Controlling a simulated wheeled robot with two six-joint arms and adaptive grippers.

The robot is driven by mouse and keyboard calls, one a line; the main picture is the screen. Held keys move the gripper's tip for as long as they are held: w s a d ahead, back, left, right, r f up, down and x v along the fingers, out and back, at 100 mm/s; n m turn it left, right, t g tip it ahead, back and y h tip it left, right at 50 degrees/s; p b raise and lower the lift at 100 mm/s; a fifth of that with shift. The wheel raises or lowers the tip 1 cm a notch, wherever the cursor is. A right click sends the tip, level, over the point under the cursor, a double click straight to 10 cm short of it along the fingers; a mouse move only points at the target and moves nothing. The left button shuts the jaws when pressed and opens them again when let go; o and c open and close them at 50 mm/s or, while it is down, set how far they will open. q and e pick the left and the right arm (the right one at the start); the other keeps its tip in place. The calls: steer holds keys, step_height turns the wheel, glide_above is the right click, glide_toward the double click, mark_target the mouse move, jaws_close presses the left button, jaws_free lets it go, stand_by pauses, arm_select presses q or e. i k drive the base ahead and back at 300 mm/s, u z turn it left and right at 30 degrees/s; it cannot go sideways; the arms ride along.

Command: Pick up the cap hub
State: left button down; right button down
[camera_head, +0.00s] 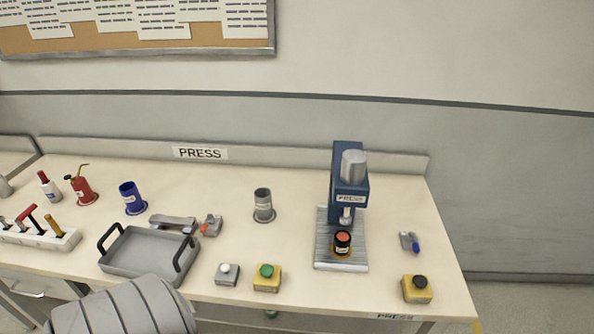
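No part is labelled as the cap hub, so I cannot tell for certain which it is. A small black cylindrical part with an orange top (342,239) sits upright on the base plate of the blue press (348,184), under its ram, with a yellow ring at its foot. A grey flanged cylinder (263,206) stands upright left of the press. A blue flanged cylinder (131,199) stands further left. Neither of my grippers is in view. A grey ribbed part, likely of my own arm, shows at the lower left.
An empty grey tray with black handles (148,273) lies at the front left. A tool rack (36,240), red oil can (82,188) and white bottle (50,186) stand beyond. Yellow button boxes (267,286) (417,296) line the front edge.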

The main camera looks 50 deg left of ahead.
mark_target(340, 248)
steer(key=u, duration=0.55)
steer(key=k, duration=1.3)
steer(key=z, duration=1.05)
steer(key=i, duration=1.75)
steer(key=u, duration=1.1)
steer(key=i, duration=0.25)
steer(key=u, duration=0.1)
